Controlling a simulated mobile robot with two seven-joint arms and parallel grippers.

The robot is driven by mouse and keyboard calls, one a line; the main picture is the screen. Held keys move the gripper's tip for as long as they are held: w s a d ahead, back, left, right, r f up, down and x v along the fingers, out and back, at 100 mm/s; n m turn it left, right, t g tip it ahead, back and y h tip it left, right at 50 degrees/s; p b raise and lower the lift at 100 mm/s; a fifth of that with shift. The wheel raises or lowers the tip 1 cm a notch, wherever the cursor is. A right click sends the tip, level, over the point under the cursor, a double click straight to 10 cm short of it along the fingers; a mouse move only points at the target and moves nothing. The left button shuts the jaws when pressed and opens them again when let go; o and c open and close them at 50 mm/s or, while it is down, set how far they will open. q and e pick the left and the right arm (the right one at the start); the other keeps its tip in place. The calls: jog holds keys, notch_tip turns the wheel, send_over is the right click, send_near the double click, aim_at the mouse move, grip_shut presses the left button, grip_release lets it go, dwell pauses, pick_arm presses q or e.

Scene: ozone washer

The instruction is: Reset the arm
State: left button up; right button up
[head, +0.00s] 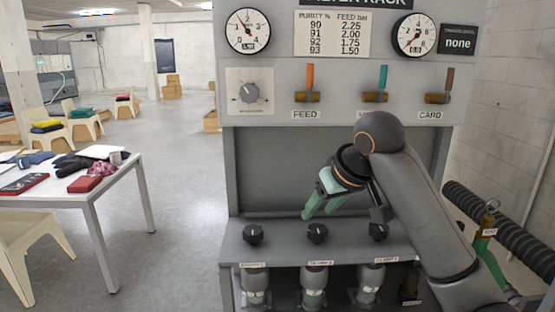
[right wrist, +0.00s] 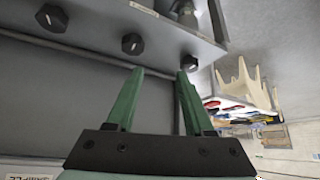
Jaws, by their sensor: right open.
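My right arm (head: 420,205) comes in from the lower right and bends in front of the grey filter rack (head: 350,140). My right gripper (head: 322,208) has green fingers pointing down and left, above the rack's shelf with the black knobs. In the right wrist view the gripper (right wrist: 160,90) shows its two green fingers apart with nothing between them. One black knob (right wrist: 132,44) lies beyond the fingertips, and another knob (right wrist: 51,17) is to its left. The fingers appear apart from the knobs. My left gripper is not in view.
The rack has gauges (head: 247,32), a dial (head: 249,92) and three coloured valve handles, including an orange one (head: 310,76). A white table (head: 130,170) with clothes stands at left. A black corrugated hose (head: 470,205) runs at right. Floor between table and rack is clear.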

jog(key=s+d+f, duration=0.1)
jog(key=s+f, duration=0.3)
jog(key=f, duration=0.4)
jog(key=s+d+f+m+g, duration=0.1)
jog(key=s+f, duration=0.2)
jog(key=f, duration=0.6)
jog(key=s+d+f, duration=0.1)
jog(key=s+f, duration=0.3)
jog(key=f, duration=0.4)
jog(key=s+d+f+m+g+h, duration=0.1)
jog(key=s+d+f, duration=0.2)
jog(key=s, duration=0.5)
jog(key=s+d+f+h, duration=0.1)
jog(key=s+d+f, duration=0.3)
jog(key=s, duration=0.4)
jog(key=s+d+f+m+g+h, duration=0.1)
jog(key=s+d+f, duration=0.2)
jog(key=s, duration=0.5)
jog(key=w+a+f+t+y, duration=0.1)
jog(key=w+a+f+t, duration=0.1)
jog(key=f, duration=0.3)
jog(key=w+a+f+t+y, duration=0.1)
jog(key=w+a+f+t, duration=0.1)
jog(key=f, duration=0.4)
jog(key=shift+w+a+t+y, duration=0.3)
jog(key=shift+w+t, duration=0.05)
jog(key=shift+t, duration=0.55)
